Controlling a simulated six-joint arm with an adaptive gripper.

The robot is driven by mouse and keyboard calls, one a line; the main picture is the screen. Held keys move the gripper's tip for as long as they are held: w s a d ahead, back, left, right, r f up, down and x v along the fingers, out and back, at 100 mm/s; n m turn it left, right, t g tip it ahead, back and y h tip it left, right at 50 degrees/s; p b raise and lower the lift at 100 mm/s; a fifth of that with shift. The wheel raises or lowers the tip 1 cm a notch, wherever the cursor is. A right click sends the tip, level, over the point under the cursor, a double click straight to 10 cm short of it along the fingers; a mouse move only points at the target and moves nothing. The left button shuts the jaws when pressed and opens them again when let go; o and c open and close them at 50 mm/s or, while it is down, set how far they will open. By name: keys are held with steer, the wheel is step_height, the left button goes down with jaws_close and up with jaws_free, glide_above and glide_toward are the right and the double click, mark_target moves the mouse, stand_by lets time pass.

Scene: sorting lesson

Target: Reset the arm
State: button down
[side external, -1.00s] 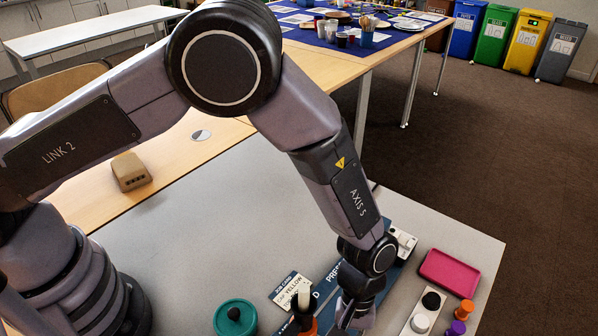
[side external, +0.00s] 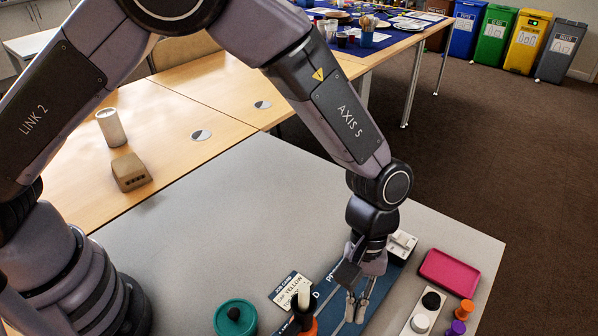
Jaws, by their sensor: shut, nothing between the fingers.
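My gripper (side external: 356,309) points down over the blue printed board (side external: 380,277) on the grey table (side external: 240,205). Its fingers are shut with nothing held. An orange-based holder (side external: 308,331) with a dark and cream upright piece (side external: 303,303) stands to the left of the fingers, apart from them. A small white device (side external: 401,244) sits at the board's far end, just right of my wrist. The gripper hides part of the board's lettering.
A pink tray (side external: 449,273), a white strip with a black knob (side external: 431,301), and orange (side external: 465,309) and purple (side external: 457,328) pieces lie to the right. A teal round container (side external: 236,318) and job card (side external: 291,290) are left. The table's middle is clear.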

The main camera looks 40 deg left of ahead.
steer(key=shift+w+r, duration=0.1)
steer(key=shift+r, duration=0.2)
steer(key=shift+a, duration=0.1)
